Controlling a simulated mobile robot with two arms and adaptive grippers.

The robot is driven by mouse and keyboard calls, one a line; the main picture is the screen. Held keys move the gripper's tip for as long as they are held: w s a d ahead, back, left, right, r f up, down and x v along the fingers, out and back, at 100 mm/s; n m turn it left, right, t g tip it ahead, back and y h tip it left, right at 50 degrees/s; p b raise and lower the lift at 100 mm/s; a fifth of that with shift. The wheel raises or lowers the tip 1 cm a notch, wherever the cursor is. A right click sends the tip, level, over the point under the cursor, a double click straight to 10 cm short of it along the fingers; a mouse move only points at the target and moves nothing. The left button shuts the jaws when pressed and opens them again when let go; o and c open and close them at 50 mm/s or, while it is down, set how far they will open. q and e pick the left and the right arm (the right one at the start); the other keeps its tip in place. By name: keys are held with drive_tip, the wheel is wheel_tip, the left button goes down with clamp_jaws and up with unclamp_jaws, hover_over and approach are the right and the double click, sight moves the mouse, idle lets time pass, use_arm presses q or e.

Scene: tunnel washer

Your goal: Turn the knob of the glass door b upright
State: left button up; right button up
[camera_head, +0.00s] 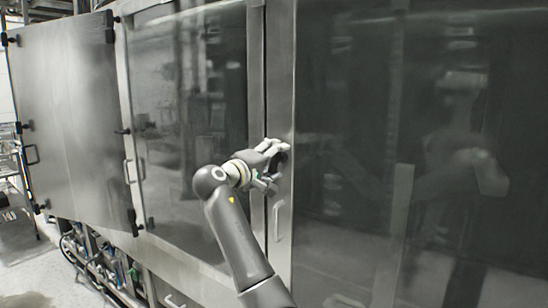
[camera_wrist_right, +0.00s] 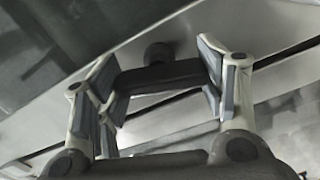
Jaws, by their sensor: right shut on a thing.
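The black knob (camera_wrist_right: 160,76) is a short dark bar on a round stem, mounted on a metal door frame. My right gripper (camera_wrist_right: 160,82) is shut on the knob, with one finger pad at each end of the bar. In the head view my right gripper (camera_head: 280,166) is at the metal strip between two large glass doors. There the knob is mostly hidden by the fingers, so its tilt is hard to tell. The right glass door (camera_head: 350,120) and the left glass door (camera_head: 175,100) look closed. My left gripper is not in view.
A metal handle (camera_head: 278,220) sits just below my right gripper, and another handle (camera_head: 130,170) is on the left door's edge. A solid steel panel (camera_head: 65,110) stands at the far left. Pipes and fittings (camera_head: 100,265) run along the machine's lower left. Floor shows at the lower left.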

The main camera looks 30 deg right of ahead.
drive_tip(key=shift+n+p, duration=0.6)
drive_tip(key=shift+n, duration=1)
drive_tip(key=o, duration=1)
drive_tip(key=shift+w, duration=0.1)
drive_tip(key=shift+a, duration=0.2)
drive_tip(key=v, duration=1.1)
drive_tip(key=shift+s+a+f, duration=0.1)
drive_tip(key=shift+s+a, duration=0.1)
drive_tip(key=shift+a, duration=0.1)
